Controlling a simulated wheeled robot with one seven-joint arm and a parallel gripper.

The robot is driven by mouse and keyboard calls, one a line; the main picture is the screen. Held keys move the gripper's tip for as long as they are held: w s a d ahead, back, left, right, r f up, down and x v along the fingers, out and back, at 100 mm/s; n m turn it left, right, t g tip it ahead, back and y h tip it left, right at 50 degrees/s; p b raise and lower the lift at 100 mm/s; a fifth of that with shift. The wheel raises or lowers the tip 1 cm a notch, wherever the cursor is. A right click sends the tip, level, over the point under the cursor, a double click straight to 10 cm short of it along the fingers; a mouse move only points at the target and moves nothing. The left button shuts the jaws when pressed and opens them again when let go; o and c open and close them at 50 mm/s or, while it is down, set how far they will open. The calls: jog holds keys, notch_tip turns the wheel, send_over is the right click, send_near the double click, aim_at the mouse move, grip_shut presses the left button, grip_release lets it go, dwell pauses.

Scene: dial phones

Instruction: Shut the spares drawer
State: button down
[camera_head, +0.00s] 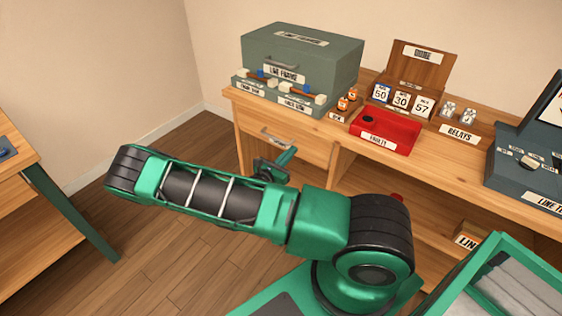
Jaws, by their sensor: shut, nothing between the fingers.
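The spares drawer is most likely the wooden drawer (300,148) under the left end of the workbench; I see no readable label on it. Its front has a metal bar handle (277,142). The front looks close to flush with the bench, but I cannot tell whether a small gap is left. My gripper (287,157) is shut and empty, just in front of the drawer front and below the handle. My forearm partly hides it, and I cannot tell whether it touches the wood.
On the workbench stand a grey-green cabinet (305,55), a red tray (385,132), number cards (401,99), a relays block (460,132) and a dark test unit (530,160). A lower shelf holds a labelled box (467,240). Another table (20,150) stands left; floor between is clear.

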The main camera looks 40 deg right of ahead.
aim_at(302, 141)
jog(key=shift+x, duration=2.55)
jog(key=x, duration=0.3)
jog(key=shift+d+f, duration=0.1)
jog(key=shift+d, duration=0.2)
jog(key=shift+w+d+r, duration=0.2)
jog(key=shift+d, duration=0.2)
jog(key=shift+s+a+f, duration=0.1)
jog(key=shift+a, duration=0.2)
jog(key=v, duration=1.4)
